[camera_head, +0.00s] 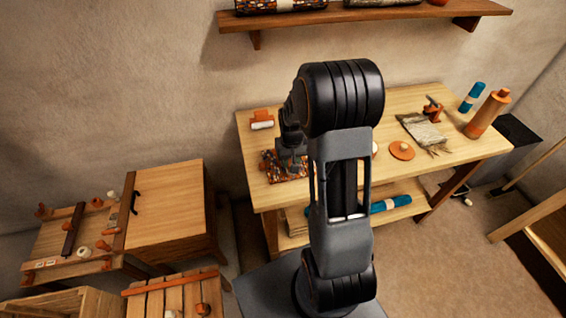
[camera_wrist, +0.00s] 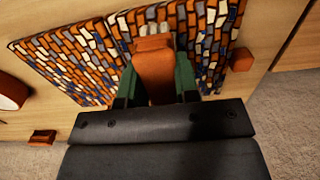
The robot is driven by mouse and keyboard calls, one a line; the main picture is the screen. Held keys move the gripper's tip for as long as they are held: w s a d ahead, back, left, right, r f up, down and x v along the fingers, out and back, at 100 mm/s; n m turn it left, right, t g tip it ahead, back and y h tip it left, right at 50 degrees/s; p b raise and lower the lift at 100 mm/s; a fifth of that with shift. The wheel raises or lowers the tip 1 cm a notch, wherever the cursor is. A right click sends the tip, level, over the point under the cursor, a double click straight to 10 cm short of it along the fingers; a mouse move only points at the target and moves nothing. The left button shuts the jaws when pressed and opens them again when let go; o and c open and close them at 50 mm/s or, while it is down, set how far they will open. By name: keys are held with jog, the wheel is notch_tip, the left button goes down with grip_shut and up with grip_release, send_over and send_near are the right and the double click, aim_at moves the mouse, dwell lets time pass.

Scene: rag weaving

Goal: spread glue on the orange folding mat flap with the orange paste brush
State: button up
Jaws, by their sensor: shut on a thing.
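The folding mat (camera_wrist: 72,62) has a pattern of orange, blue, white and dark patches. It lies on the bench, and its near corner area (camera_head: 270,170) shows in the head view. In the wrist view it shows as two panels, the right panel (camera_wrist: 215,45) meeting the left one near the brush. The orange paste brush (camera_wrist: 153,62) is between the green fingers of my gripper (camera_wrist: 156,80), which is shut on it. Its pale bristles point away from me, over the mat. I cannot tell whether they touch it. No glue is distinguishable.
The wooden bench (camera_head: 345,115) also bears an orange holder with a white roll (camera_head: 262,121), an orange disc (camera_head: 402,150), a grey woven piece (camera_head: 424,130) and an orange bottle (camera_head: 487,114). A small orange block (camera_wrist: 242,60) is beside the mat's right edge. A shelf (camera_head: 370,14) hangs above.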

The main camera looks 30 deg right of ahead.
jog(key=shift+s, duration=0.3)
jog(key=shift+r+p, duration=0.6)
jog(key=shift+r, duration=0.2)
jog(key=shift+w+d+f, duration=0.1)
jog(key=shift+w+d, duration=0.1)
jog(key=shift+w, duration=0.9)
jog(key=shift+w+d+f, duration=0.1)
jog(key=shift+w+d, duration=0.15)
jog(key=shift+w, duration=0.9)
jog(key=shift+w+d+f, duration=0.1)
jog(key=shift+w+d, duration=0.1)
jog(key=shift+w, duration=0.9)
jog(key=shift+r, duration=0.1)
